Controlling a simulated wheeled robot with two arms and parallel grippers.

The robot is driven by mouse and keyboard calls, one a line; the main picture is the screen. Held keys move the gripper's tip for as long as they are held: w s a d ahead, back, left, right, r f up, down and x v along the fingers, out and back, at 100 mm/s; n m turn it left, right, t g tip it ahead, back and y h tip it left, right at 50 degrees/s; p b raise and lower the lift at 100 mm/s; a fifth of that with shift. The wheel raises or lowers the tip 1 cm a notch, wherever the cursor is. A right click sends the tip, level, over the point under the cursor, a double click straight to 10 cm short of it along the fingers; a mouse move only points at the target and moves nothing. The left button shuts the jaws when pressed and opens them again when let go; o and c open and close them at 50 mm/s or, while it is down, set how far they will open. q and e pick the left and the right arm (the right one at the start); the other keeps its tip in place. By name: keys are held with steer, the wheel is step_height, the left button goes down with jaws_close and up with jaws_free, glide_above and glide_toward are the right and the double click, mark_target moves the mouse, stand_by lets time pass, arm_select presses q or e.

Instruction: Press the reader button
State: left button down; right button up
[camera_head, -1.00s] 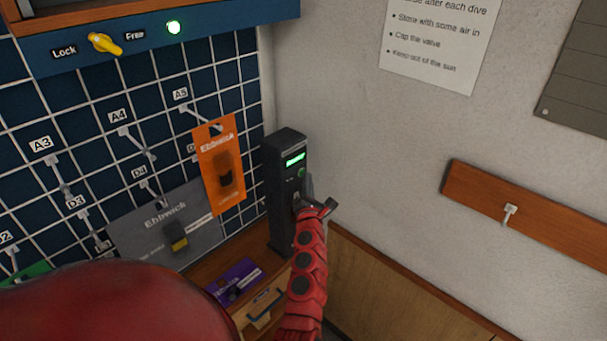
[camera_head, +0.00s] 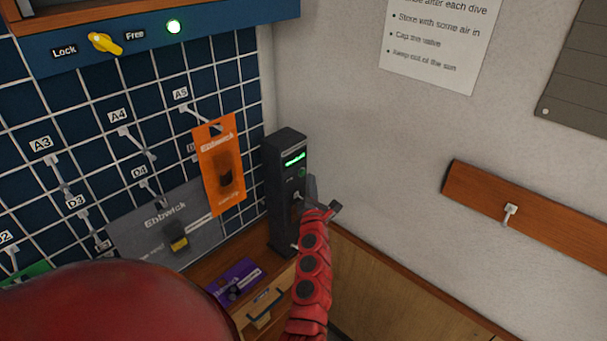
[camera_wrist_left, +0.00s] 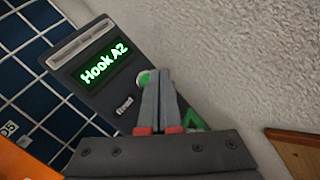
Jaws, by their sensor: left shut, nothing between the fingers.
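The black reader (camera_head: 285,195) stands upright on the wooden counter in the corner. Its lit green display shows as small text in the head view and reads "Hook A2" in the wrist view (camera_wrist_left: 104,65). My left gripper (camera_head: 311,188) is shut and empty at the reader's front. In the left wrist view its fingertips (camera_wrist_left: 160,74) overlap the button's edge; I cannot tell whether they touch it. My right gripper is not in view.
An orange package (camera_head: 218,165) hangs from the blue gridded hook wall left of the reader. A grey package (camera_head: 160,235) hangs lower. A purple package (camera_head: 235,280) lies on the counter. A wooden rail with a hook (camera_head: 510,215) is on the right wall.

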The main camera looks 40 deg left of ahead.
arm_select(q)
steer(key=shift+s+d+b, duration=0.2)
steer(key=shift+d+b, duration=0.15)
steer(key=shift+d, duration=2.2)
